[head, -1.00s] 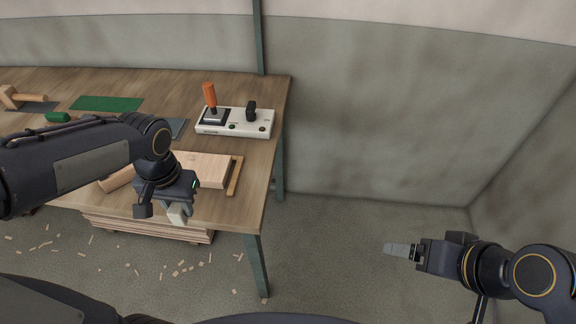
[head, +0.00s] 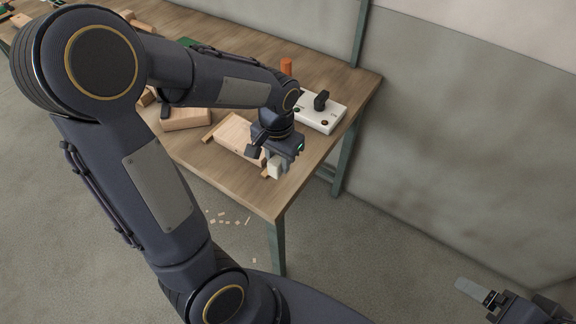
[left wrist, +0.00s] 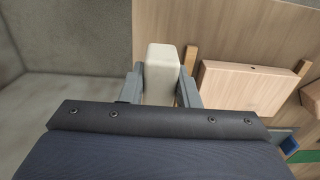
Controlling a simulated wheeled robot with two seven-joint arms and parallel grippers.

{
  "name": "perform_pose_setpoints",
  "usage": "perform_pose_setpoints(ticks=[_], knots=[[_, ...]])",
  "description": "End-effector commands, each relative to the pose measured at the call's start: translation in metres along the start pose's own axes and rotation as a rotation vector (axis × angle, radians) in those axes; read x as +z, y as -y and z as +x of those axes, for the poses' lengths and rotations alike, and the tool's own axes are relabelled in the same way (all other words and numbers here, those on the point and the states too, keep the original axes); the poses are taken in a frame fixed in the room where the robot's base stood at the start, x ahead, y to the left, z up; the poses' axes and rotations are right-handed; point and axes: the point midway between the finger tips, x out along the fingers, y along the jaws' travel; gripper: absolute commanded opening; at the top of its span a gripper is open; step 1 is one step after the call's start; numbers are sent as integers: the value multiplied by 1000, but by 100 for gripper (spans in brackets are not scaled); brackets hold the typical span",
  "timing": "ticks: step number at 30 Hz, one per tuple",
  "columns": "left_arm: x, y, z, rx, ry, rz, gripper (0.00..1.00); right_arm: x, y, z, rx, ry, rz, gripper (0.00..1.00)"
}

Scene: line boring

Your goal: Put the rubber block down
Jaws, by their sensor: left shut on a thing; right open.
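The rubber block is a pale cream block (head: 274,168) between the fingers of my left gripper (head: 276,160), over the workbench (head: 245,190) near its right front corner. In the left wrist view the block (left wrist: 162,72) sits between both fingers of the left gripper (left wrist: 161,85), which is shut on it. The bench top shows behind it. I cannot tell whether the block touches the bench. My right gripper (head: 480,292) is open and empty, low at the right, away from the bench.
A wooden board (head: 238,137) lies beside the left gripper; it also shows in the left wrist view (left wrist: 250,86). Another wooden block (head: 186,119) lies to the left. The front right bench corner is clear.

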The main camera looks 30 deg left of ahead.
Motion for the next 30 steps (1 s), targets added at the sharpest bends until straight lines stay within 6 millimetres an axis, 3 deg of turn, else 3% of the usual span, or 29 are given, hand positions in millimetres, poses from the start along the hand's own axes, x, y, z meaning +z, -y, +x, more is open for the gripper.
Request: perform_pose_setpoints(ticks=[6,11,17,30], knots=[[-24,-1,30,0,2,-1,1,-1,1,-2,0,0,0,82],[-33,-2,40,0,1,-1,1,-1,1,-3,0,0,0,82],[-33,-2,68,0,2,-1,1,-1,1,-2,0,0,0,82],[-34,-2,76,0,-2,-1,1,1,-1,2,0,0,0,82]])
